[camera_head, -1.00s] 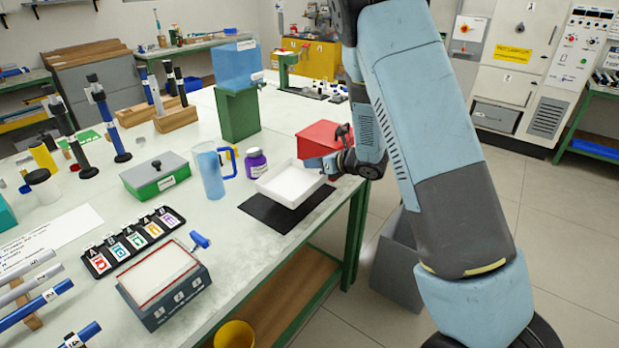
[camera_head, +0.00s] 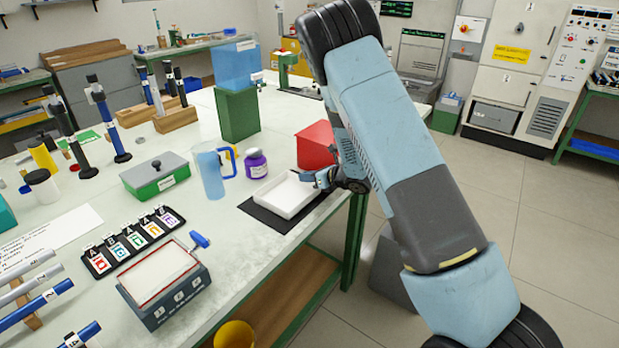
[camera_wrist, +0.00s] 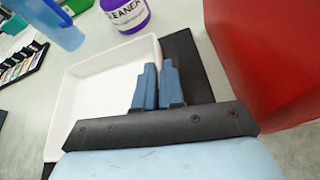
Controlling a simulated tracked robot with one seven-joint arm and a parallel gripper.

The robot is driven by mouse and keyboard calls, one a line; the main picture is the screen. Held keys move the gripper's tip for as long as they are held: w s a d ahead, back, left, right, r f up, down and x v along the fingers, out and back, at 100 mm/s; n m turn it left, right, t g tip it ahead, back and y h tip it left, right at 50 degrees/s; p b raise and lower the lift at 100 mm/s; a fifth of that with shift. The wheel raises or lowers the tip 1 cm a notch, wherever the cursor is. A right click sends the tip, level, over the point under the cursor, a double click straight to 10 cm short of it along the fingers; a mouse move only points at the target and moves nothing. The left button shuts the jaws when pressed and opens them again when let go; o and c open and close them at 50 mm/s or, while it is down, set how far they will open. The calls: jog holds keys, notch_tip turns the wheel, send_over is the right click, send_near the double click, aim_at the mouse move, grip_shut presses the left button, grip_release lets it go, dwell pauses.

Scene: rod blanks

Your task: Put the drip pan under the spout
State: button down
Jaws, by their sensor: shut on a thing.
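The drip pan, a shallow white tray (camera_head: 284,196), is over the black mat (camera_head: 257,212) near the table's right edge. It looks level and low, but I cannot tell whether it fully rests on the mat. My gripper (camera_head: 322,180) is shut on the pan's right wall. In the wrist view my two blue fingers (camera_wrist: 157,84) straddle the rim of the pan (camera_wrist: 75,75). The blue tank (camera_head: 236,65) stands on a green block (camera_head: 239,115) farther back. A small spout seems to show at its lower right, too small to make out well.
A red box (camera_head: 315,145) stands close behind my gripper. A green box with a grey lid (camera_head: 155,176) is farther left. Bare tabletop lies between jug and green block.

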jog(key=c, duration=1.2)
grip_release()
jog(key=shift+c, duration=0.2)
jog(key=v, duration=1.2)
jog(key=shift+r, duration=0.1)
